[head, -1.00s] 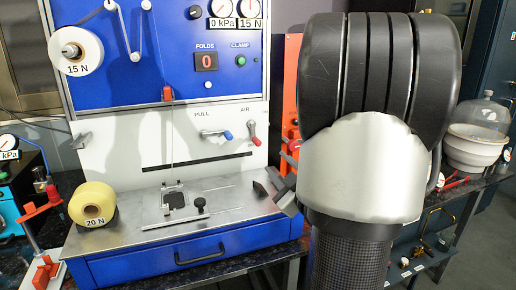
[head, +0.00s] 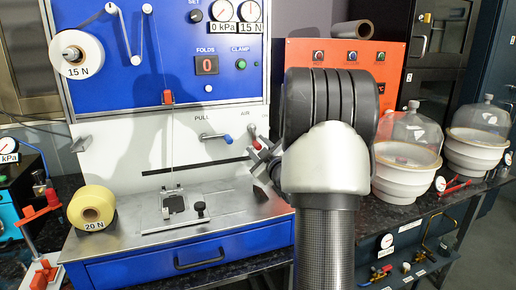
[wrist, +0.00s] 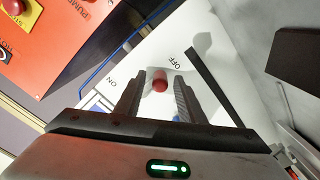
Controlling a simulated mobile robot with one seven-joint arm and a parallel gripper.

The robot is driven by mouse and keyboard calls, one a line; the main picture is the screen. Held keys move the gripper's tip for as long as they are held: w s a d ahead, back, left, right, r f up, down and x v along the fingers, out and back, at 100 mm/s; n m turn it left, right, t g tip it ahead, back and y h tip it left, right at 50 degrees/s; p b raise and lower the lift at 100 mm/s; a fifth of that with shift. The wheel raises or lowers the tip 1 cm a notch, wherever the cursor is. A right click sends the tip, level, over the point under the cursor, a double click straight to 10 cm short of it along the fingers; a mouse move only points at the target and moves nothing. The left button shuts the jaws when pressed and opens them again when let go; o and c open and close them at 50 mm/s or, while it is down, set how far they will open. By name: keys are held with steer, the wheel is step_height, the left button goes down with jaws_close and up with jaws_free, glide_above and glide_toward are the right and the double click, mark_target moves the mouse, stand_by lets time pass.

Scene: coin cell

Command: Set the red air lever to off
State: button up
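The red air lever (head: 256,143) is on the white panel under the AIR label, partly hidden by my gripper in the head view. In the wrist view its round red knob (wrist: 159,80) shows between the two dark fingers, with the ON label (wrist: 112,83) to its left and the OFF label (wrist: 175,61) to its upper right. My gripper (head: 262,160) is at the panel's right part. In the wrist view my gripper (wrist: 160,84) is open, a finger on each side of the knob with gaps visible. Contact with the lever cannot be told.
A dark slot crosses the panel below. An orange box (head: 340,60) stands behind my arm. Glass domes on white bases (head: 408,150) stand at right. A yellow roll (head: 91,206) sits at left.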

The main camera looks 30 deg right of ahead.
jaws_close()
steer(key=shift+w+a+m+b, duration=0.1)
steer(key=shift+a+m+b, duration=0.25)
steer(key=shift+m, duration=0.35)
steer(key=shift+d, duration=0.15)
jaws_free()
steer(key=v, duration=1.7)
steer(key=shift+s+a+p, duration=0.2)
steer(key=shift+p, duration=0.25)
steer(key=shift+r, duration=0.15)
